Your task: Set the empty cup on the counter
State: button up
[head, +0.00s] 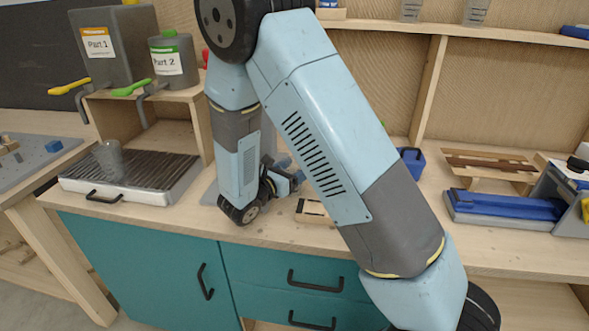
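A clear, see-through cup (110,157) stands upright on the slatted tray (152,183) at the left of the counter. It looks empty. The wooden counter (183,219) runs along the front of the tray and on to the right. My gripper (290,173) is to the right of the tray, low over the counter and well apart from the cup. It is partly hidden behind my arm, so its fingers and anything between them cannot be made out.
Two grey containers labelled Part 1 (118,58) and Part 2 (175,72), with yellow and green levers, stand on a wooden box above the tray. A blue bin (412,162), a wooden slatted rack (490,168) and a blue tray (507,206) occupy the right. Bare counter lies left of the blue tray.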

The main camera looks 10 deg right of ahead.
jog(key=o, duration=0.8)
jog(key=v, duration=1.2)
